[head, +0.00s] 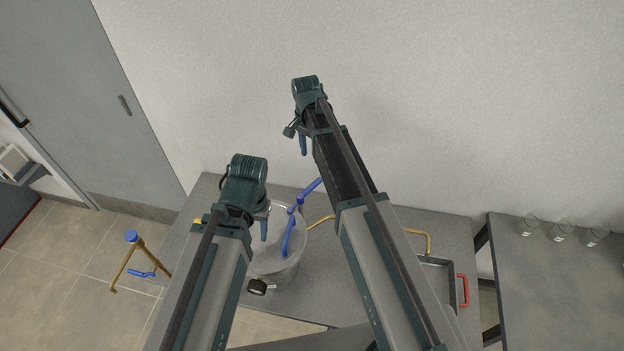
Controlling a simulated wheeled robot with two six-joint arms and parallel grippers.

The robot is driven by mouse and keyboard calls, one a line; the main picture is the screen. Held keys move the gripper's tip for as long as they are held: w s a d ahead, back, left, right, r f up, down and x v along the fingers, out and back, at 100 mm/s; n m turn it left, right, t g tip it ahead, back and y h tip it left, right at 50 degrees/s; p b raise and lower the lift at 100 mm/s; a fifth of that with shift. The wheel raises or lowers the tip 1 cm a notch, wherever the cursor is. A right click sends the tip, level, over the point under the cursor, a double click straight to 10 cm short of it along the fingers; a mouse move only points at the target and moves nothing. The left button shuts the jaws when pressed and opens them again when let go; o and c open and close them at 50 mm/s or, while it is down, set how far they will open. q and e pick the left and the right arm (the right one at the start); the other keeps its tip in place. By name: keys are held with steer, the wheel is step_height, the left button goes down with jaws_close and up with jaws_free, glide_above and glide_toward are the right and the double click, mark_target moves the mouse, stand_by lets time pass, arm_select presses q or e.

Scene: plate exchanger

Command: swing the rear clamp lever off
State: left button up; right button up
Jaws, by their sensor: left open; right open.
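A blue lever-like part (289,232) stands over a round metal vessel (286,268) on the grey bench, with a second blue arm (310,190) reaching up and right from it. I cannot tell which part is the rear clamp lever. My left gripper (262,228) is open, just left of the blue part and over the vessel's left side; my arm hides part of the vessel. My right gripper (298,141) is open, above and beyond the blue parts, in front of the wall, and apart from them. Both grippers look empty, though their fingers are partly hidden.
A brass pipe (126,266) with blue handles stands left of the bench (209,187). A dark gauge (257,286) is at the vessel's front. A tray with a red handle (463,291) lies at right. Glass beakers (561,231) stand on another table. The wall is behind.

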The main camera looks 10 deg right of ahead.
mark_target(313, 184)
arm_select(q)
step_height(313, 184, down, 14)
steer(key=b, duration=1.3)
steer(key=shift+w+r, duration=0.1)
steer(key=shift+w, duration=0.05)
arm_select(e)
steer(key=f, duration=1.4)
steer(key=shift+s+d, duration=0.25)
steer(key=shift+d, duration=0.05)
steer(key=shift+r, duration=0.1)
jaws_close()
